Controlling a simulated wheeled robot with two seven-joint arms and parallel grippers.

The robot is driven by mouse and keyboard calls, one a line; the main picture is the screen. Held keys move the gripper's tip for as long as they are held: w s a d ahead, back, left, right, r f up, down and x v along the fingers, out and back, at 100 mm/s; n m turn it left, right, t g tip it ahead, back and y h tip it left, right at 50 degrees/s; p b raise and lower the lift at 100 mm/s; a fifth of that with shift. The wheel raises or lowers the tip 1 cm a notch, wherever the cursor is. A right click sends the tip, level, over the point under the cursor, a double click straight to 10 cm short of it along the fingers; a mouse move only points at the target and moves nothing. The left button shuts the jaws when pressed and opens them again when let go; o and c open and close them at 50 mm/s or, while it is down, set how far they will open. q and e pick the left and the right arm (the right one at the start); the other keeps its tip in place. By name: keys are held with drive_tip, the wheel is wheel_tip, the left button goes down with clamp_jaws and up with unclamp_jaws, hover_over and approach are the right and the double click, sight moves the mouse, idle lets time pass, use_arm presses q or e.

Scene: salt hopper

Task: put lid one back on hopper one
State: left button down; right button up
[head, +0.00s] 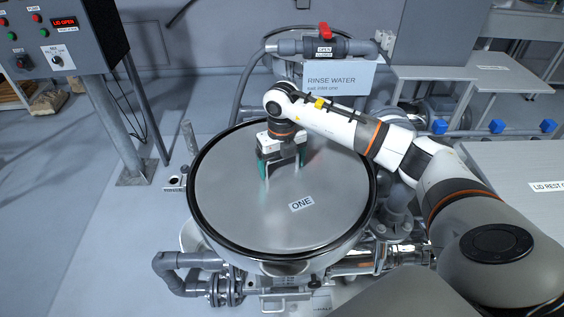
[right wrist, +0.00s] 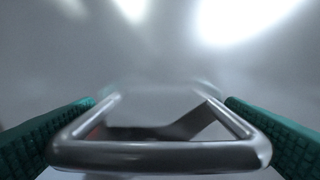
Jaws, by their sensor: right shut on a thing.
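Lid one (head: 235,205), a round grey metal disc with a black rim and a label "ONE", lies flat over the top of hopper one (head: 300,268), seeming centred on it. Whether its rim is fully down I cannot tell. My right gripper (head: 283,166) points down at the lid's middle, its green-padded fingers shut on the lid's handle. In the right wrist view the metal loop handle (right wrist: 160,157) sits between the two green pads, above the grey lid surface. In the head view the gripper mostly hides the handle. My left gripper is out of view.
A control box (head: 62,38) at upper left has a red display reading "LID OPEN". A rinse-water pipe with a red valve handle (head: 324,31) stands behind the hopper. A bare table (head: 520,165) labelled as the lid rest is at right. Pipes surround the hopper's base.

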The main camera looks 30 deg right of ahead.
drive_tip(key=shift+f+b, duration=0.4)
drive_tip(key=shift+f, duration=0.05)
idle(0.3)
drive_tip(key=o, duration=1.2)
drive_tip(key=shift+o, duration=0.6)
drive_tip(key=shift+s, duration=0.1)
